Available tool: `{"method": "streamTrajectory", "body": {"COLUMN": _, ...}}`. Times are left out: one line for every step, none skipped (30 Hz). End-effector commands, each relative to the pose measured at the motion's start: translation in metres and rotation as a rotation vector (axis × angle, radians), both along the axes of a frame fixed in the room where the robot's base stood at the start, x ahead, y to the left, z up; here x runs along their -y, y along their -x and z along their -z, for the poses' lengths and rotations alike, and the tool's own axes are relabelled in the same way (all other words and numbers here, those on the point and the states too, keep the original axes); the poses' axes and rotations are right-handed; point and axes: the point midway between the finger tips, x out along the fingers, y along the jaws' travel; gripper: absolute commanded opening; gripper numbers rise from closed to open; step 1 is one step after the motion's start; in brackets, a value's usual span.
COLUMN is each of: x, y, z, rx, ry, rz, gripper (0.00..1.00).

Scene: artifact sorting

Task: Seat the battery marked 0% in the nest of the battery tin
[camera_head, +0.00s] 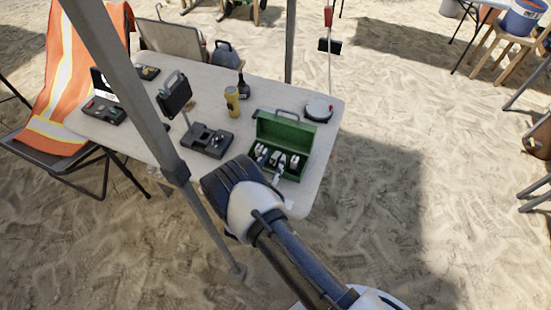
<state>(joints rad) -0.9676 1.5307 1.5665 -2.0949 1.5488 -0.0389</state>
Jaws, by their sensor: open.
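A green metal tin (284,128) stands open near the right end of the table, its lid raised at the back with a handle on top. Several pale and dark batteries (277,157) sit in it; their markings are too small to read, so I cannot tell which is 0%. I cannot make out an empty nest. My gripper (222,178) appears as the dark end of my arm, in front of and left of the tin, over the table's front edge. It is open; its fingertips are not clearly visible, and nothing shows held in it.
A dark grey device (207,140) with an upright screen stands left of the tin. A yellow flashlight (232,100), a dark bottle (241,86) and a round pale device (319,109) are behind. A grey canopy pole (135,85) crosses the view at left. Sand lies open at right.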

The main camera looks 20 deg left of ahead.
Motion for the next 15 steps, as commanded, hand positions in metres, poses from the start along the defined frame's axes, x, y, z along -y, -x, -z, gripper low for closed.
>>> {"method": "streamTrajectory", "body": {"x": -0.0002, "y": 0.0002, "z": -0.0002, "rx": 0.0, "ry": 0.0, "rz": 0.0, "gripper": 0.42}}
{"method": "streamTrajectory", "body": {"x": -0.0002, "y": 0.0002, "z": -0.0002, "rx": 0.0, "ry": 0.0, "rz": 0.0, "gripper": 0.42}}
{"method": "streamTrajectory", "body": {"x": -0.0002, "y": 0.0003, "z": -0.0002, "rx": 0.0, "ry": 0.0, "rz": 0.0, "gripper": 0.41}}
{"method": "streamTrajectory", "body": {"x": -0.0002, "y": 0.0003, "z": -0.0002, "rx": 0.0, "ry": 0.0, "rz": 0.0, "gripper": 0.39}}
{"method": "streamTrajectory", "body": {"x": -0.0002, "y": 0.0004, "z": -0.0002, "rx": 0.0, "ry": 0.0, "rz": 0.0, "gripper": 0.36}}
{"method": "streamTrajectory", "body": {"x": -0.0002, "y": 0.0004, "z": -0.0001, "rx": 0.0, "ry": -0.001, "rz": 0.0, "gripper": 0.34}}
{"method": "streamTrajectory", "body": {"x": -0.0002, "y": 0.0005, "z": -0.0001, "rx": 0.0, "ry": -0.001, "rz": 0.0, "gripper": 0.32}}
{"method": "streamTrajectory", "body": {"x": -0.0001, "y": 0.0005, "z": -0.0001, "rx": 0.0, "ry": -0.001, "rz": 0.0, "gripper": 0.3}}
{"method": "streamTrajectory", "body": {"x": -0.0001, "y": 0.0005, "z": -0.0001, "rx": 0.0, "ry": -0.001, "rz": 0.0, "gripper": 0.27}}
{"method": "streamTrajectory", "body": {"x": -0.0001, "y": 0.0005, "z": -0.0001, "rx": 0.0, "ry": -0.001, "rz": 0.0, "gripper": 0.25}}
{"method": "streamTrajectory", "body": {"x": -0.0001, "y": 0.0006, "z": -0.0001, "rx": 0.0, "ry": -0.001, "rz": 0.0, "gripper": 0.23}}
{"method": "streamTrajectory", "body": {"x": -0.0001, "y": 0.0006, "z": 0.0, "rx": 0.0, "ry": -0.001, "rz": 0.0, "gripper": 0.2}}
{"method": "streamTrajectory", "body": {"x": -0.0001, "y": 0.0006, "z": 0.0, "rx": 0.0, "ry": -0.001, "rz": 0.0, "gripper": 0.18}}
{"method": "streamTrajectory", "body": {"x": -0.0001, "y": 0.0006, "z": 0.0, "rx": 0.0, "ry": -0.001, "rz": 0.0, "gripper": 0.17}}
{"method": "streamTrajectory", "body": {"x": -0.0001, "y": 0.0006, "z": 0.0, "rx": 0.0, "ry": -0.001, "rz": 0.0, "gripper": 0.14}}
